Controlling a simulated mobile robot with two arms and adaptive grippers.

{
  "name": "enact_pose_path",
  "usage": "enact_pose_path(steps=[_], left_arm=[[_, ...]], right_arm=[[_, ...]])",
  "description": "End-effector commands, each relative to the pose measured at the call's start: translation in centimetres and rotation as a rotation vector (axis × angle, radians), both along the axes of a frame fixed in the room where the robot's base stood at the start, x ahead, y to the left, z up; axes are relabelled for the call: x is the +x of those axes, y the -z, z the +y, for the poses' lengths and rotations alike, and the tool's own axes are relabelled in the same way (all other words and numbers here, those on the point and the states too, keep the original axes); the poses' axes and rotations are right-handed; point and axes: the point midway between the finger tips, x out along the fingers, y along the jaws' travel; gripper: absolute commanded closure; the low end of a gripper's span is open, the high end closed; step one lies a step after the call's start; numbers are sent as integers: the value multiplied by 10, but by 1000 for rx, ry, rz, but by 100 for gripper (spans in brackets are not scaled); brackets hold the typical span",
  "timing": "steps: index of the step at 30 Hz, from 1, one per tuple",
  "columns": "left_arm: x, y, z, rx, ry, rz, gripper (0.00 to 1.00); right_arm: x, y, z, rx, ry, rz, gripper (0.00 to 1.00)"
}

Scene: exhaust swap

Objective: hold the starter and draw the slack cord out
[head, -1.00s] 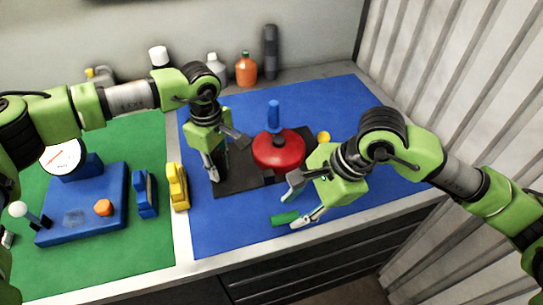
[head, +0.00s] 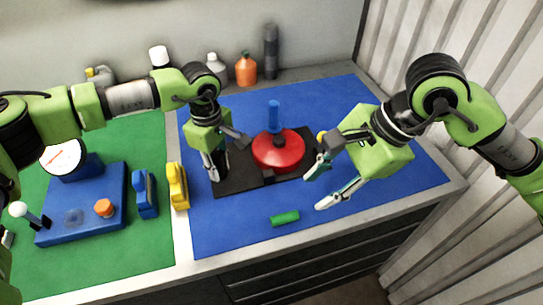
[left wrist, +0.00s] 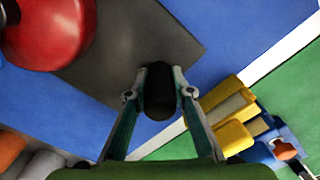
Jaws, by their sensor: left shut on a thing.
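The starter is a red round housing (head: 279,153) with an upright blue handle (head: 274,113). It sits on a dark base plate (head: 232,180). A green grip (head: 285,218) lies on the blue mat in front of the plate; I cannot make out a cord. My left gripper (head: 224,166) is at the plate's left end. In the left wrist view the left gripper (left wrist: 160,85) is shut on a black post (left wrist: 158,98) at the plate's edge. My right gripper (head: 319,190) is open and empty, right of the starter and above and right of the green grip.
A blue block (head: 145,194) and a yellow block (head: 177,186) stand left of the plate. A blue device with a dial (head: 63,157) is further left on a green mat (head: 150,250). Bottles (head: 246,70) line the wall. The blue mat's front is clear apart from the grip.

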Motion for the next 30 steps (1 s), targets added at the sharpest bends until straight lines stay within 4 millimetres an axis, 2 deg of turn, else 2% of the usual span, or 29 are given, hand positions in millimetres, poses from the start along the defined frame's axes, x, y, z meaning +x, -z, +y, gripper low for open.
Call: enact_pose_path(steps=[1, 11, 12, 14, 24, 27, 30], left_arm=[[-6, 7, 0, 4, 3, 17, 100], [-6, 7, 0, 4, 3, 17, 100], [-6, 7, 0, 4, 3, 17, 71], [-6, 7, 0, 4, 3, 16, 59], [-2, 3, 0, 1, 1, 7, 59], [-2, 3, 0, 2, 1, 6, 42], [-2, 2, 0, 1, 0, 5, 42]], right_arm=[[0, -2, -1, -1, 1, -1, 67], [0, -3, -2, 0, 0, 0, 67], [0, -3, -2, 0, 0, 0, 67], [0, -3, -2, 0, 0, 0, 67], [0, -4, -2, 0, 0, 0, 67], [0, -4, -2, 0, 0, 0, 67], [0, -4, -2, 0, -1, 0, 67]])
